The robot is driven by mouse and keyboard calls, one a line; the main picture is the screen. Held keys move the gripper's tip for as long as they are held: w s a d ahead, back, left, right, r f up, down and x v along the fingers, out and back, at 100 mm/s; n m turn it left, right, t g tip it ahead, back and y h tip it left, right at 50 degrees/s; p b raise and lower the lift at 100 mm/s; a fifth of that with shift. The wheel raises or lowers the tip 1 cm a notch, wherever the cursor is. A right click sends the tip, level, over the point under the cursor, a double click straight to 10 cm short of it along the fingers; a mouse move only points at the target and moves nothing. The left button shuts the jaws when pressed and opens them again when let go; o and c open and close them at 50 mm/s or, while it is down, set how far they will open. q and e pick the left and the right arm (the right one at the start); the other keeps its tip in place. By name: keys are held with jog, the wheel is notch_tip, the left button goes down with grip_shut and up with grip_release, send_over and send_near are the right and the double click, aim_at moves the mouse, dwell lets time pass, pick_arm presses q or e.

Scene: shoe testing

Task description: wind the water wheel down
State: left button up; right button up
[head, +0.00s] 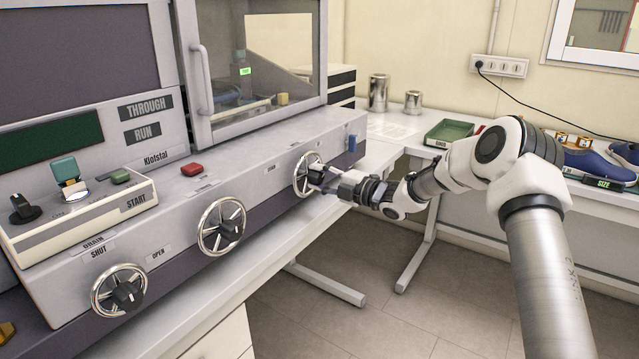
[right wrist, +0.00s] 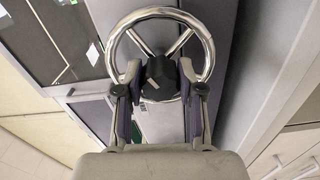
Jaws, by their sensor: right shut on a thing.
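Three chrome handwheels with dark hub knobs sit along the machine's front. The near wheel (head: 119,305) is by the labels DRAIN, SHUT and OPEN. The middle wheel (head: 205,239) and the far wheel (head: 298,175) have labels too small to read, so I cannot tell by label which is the water wheel. My right gripper (head: 328,180) is at the far wheel, shut on its hub knob. In the right wrist view the two fingers stand either side of the black hub knob (right wrist: 157,85), inside the chrome rim (right wrist: 152,13). My left gripper is out of view.
A control box (head: 80,210) with a START label and a red button (head: 191,169) are on the machine. A glass-windowed door (head: 200,85) is above.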

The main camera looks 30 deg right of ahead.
jog(key=shift+n, duration=0.5)
jog(key=o, duration=1.1)
jog(key=shift+o, duration=0.2)
jog(key=v, duration=1.2)
jog(key=shift+f, duration=0.1)
